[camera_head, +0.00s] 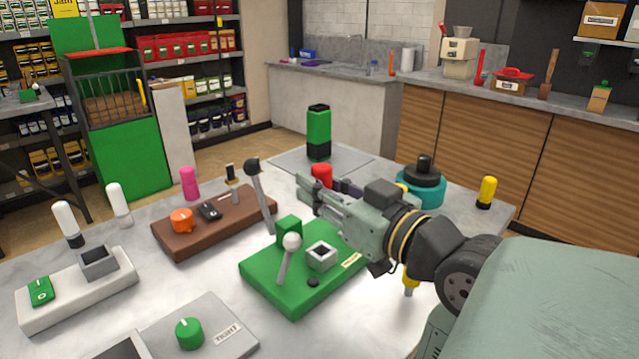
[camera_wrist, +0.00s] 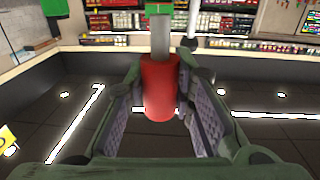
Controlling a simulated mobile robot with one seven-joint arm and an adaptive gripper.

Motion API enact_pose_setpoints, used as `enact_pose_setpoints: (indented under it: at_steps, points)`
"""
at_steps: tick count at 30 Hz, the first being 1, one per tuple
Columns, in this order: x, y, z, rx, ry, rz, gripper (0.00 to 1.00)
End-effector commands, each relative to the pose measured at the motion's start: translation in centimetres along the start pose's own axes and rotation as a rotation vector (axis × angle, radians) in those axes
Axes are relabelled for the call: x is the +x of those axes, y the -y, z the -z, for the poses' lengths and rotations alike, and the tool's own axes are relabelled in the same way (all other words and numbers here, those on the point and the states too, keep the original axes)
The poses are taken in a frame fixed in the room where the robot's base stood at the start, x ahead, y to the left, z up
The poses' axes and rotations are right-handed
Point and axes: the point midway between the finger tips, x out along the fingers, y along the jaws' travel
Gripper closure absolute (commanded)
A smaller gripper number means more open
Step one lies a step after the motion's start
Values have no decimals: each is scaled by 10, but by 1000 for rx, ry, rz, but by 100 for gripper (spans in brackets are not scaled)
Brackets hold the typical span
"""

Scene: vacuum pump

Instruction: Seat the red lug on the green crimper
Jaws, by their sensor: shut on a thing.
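The red lug (camera_head: 321,173) is held between the fingers of my gripper (camera_head: 318,187), above the table behind the green crimper. In the wrist view the red lug (camera_wrist: 160,92) is a red cylinder with a grey pin at its end, between the two finger pads of my gripper (camera_wrist: 160,110). The green crimper (camera_head: 272,284) is a flat green base with a white-knobbed lever, a green block, a small black button and a grey square socket (camera_head: 321,255). The socket looks empty. My gripper and lug are apart from the crimper.
A brown base (camera_head: 190,246) with an orange knob and a tall black-knobbed lever (camera_head: 259,190) stand left of the crimper. A green and black cylinder (camera_head: 319,130) stands on a grey plate behind. A teal and black round item (camera_head: 424,180) is at the right, with a yellow cylinder (camera_head: 487,190) beyond.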

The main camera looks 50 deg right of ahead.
Motion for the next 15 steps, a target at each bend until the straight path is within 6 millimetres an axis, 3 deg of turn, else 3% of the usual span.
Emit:
enact_pose_setpoints:
  at_steps: [15]
  points:
    - [0,0,-48,0,0,2,100]
